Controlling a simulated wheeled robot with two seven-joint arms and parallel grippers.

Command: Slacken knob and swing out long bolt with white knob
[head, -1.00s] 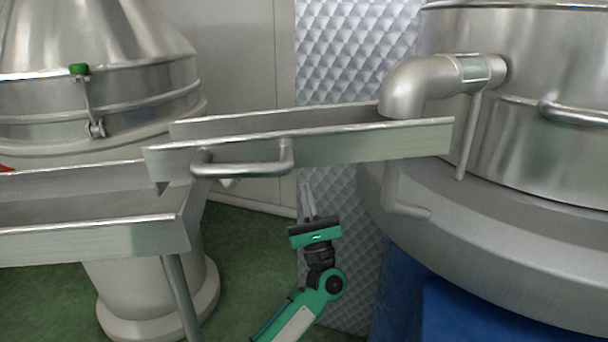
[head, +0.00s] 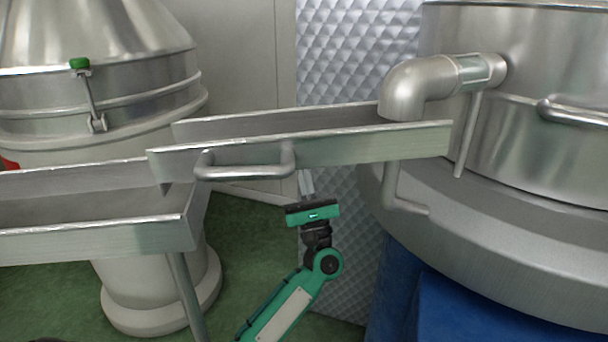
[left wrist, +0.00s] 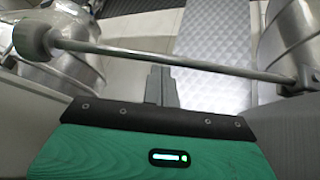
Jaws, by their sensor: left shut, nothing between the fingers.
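In the left wrist view a long thin metal rod (left wrist: 190,61) runs across the picture. A pale round knob (left wrist: 35,38) is on its left end, and its right end meets a small bracket (left wrist: 303,80). My left gripper (left wrist: 162,72) is shut and empty, its fingertips just below the rod's middle in that view; whether they touch I cannot tell. In the head view my left gripper (head: 306,176) points up at the trough's lower edge. The pale-knobbed rod is not clearly seen there, probably hidden by the trough. My right gripper is not in view.
A metal trough (head: 370,147) with a bar handle (head: 245,173) crosses above my gripper, beside a lower tray (head: 100,240). A green-knobbed bolt (head: 91,95) sits on the left vessel (head: 150,75). A large vat (head: 540,60) with a pipe elbow (head: 405,90) stands right.

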